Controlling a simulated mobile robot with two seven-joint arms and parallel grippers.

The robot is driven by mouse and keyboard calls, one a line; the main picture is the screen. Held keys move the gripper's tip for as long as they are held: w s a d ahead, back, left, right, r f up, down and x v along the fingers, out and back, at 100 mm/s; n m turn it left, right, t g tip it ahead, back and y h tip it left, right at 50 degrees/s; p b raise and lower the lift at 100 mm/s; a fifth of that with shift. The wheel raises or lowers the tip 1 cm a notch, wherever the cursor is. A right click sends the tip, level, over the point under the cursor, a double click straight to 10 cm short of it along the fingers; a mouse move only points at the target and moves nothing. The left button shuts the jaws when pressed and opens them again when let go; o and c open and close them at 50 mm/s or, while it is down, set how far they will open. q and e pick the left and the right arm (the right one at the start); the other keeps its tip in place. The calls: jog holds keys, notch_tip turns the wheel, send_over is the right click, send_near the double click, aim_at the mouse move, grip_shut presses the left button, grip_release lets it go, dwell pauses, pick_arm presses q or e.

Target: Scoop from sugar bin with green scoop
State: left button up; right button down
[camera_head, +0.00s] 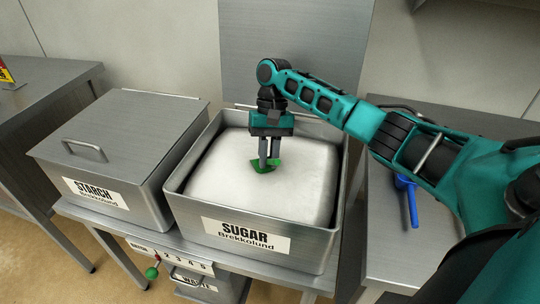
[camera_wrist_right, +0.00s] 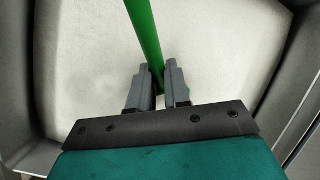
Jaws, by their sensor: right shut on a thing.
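The sugar bin (camera_head: 176,203) is an open metal box with a "SUGAR" label, filled with white sugar (camera_head: 223,185). My right gripper (camera_head: 266,163) points down over the middle of the sugar. It is shut on the green scoop (camera_head: 264,168), of which a small green part shows below the fingers in the head view. In the right wrist view, the scoop's green handle (camera_wrist_right: 144,35) runs up from between the fingertips (camera_wrist_right: 155,82), and white sugar fills the background. The scoop's bowl cannot be made out clearly, nor how deep it sits. My left gripper is not in view.
A closed starch bin (camera_head: 110,150) with a handled lid stands left of the sugar bin. The sugar bin's raised lid (camera_head: 290,40) stands behind it. A blue scoop (camera_head: 407,195) lies on the metal table (camera_head: 390,255) at right.

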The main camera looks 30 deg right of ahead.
jog(key=shift+w+t+p, duration=0.1)
jog(key=shift+t+p, duration=0.2)
jog(key=shift+p, duration=0.35)
jog(key=shift+w+d+f+t+p, duration=0.1)
jog(key=shift+f+t+p, duration=0.05)
jog(key=shift+t+p, duration=0.15)
jog(key=shift+w+d+f+t+h, duration=0.1)
jog(key=shift+w+f+t+h, duration=0.2)
jog(key=shift+f+t, duration=0.2)
jog(key=shift+w+d+f+t+h, duration=0.15)
jog(key=shift+f+t+h, duration=0.2)
jog(key=shift+t, duration=0.25)
jog(key=t, duration=0.2)
jog(key=f, duration=0.1)
jog(key=shift+s+a+f+n+t+h, duration=0.1)
jog(key=shift+s+a+n+t+h, duration=0.05)
jog(key=shift+s+n+t+h, duration=0.2)
jog(key=shift+r+t, duration=0.2)
jog(key=shift+t, duration=0.15)
jog(key=shift+s+a+r+t, duration=0.15)
jog(key=shift+s+r+t, duration=0.1)
jog(key=shift+r+t, duration=0.25)
jog(key=shift+s+a+r, duration=0.1)
jog(key=shift+s+r, duration=0.05)
jog(key=shift+r, duration=1.85)
jog(key=shift+s+r, duration=0.2)
jog(key=shift+r, duration=1.75)
jog(key=shift+s+a+r, duration=0.1)
jog(key=shift+s+r, duration=0.05)
jog(key=shift+r, duration=2.1)
